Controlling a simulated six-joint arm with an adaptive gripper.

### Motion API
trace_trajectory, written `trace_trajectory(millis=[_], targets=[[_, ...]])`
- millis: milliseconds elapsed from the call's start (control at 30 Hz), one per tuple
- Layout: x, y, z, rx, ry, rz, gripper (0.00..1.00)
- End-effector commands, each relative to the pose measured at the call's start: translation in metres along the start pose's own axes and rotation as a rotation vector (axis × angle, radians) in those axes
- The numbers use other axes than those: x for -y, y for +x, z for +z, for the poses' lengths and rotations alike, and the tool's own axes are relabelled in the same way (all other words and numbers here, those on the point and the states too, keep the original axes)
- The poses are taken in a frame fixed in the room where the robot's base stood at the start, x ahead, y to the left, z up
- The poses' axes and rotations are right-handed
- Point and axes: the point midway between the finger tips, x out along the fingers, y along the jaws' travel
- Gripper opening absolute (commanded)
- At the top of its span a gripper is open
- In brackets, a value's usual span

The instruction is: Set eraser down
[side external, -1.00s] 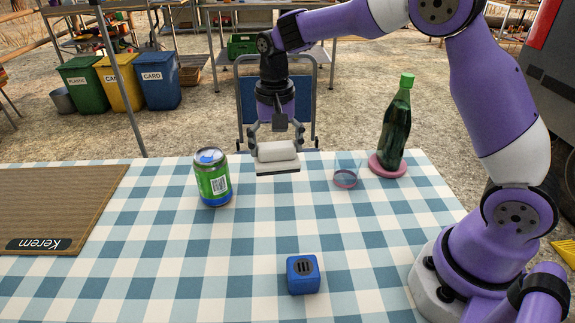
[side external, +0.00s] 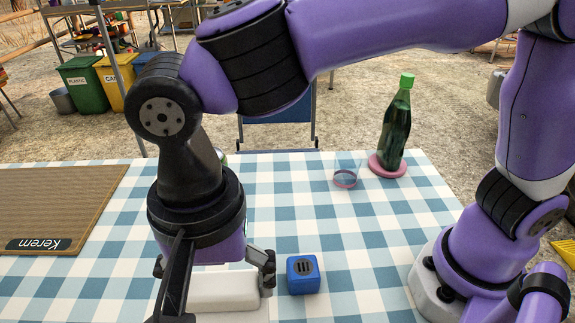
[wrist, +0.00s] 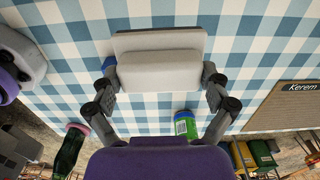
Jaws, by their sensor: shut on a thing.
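The eraser is a whitish block with a pale grey upper part. It shows in the side view (side external: 222,288) at the bottom left and in the wrist view (wrist: 160,72) at top centre. My gripper (side external: 218,284) is shut on it, one finger at each end; both fingers also show in the wrist view (wrist: 159,80). The eraser is over the near part of the checked tablecloth (side external: 365,270), left of the blue cube. Its lower edge is near the frame's bottom, and I cannot tell whether it touches the cloth.
A blue cube (side external: 303,275) stands just right of my gripper. A green can (wrist: 187,125) is mostly hidden behind my arm in the side view. A brown "Kerem" mat (side external: 60,200) lies left. A clear glass (side external: 346,177) and green bottle (side external: 396,130) stand at the back right.

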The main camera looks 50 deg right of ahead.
Motion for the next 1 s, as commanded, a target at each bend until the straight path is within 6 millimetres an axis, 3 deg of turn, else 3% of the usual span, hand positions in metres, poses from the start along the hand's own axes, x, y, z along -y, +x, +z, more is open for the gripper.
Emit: trace_trajectory(millis=[100, 200, 600, 833, 1000], targets=[[-0.006, 0.0, 0.025, 0.0, 0.008, -0.001, 0.5], [-0.004, 0.005, 0.025, -0.001, 0.019, 0.002, 0.5], [0.036, 0.06, -0.056, 0.0, 0.022, 0.003, 0.5], [0.045, 0.075, -0.071, 0.0, 0.017, 0.002, 0.5], [0.044, 0.102, -0.071, 0.001, 0.017, 0.004, 0.5]])
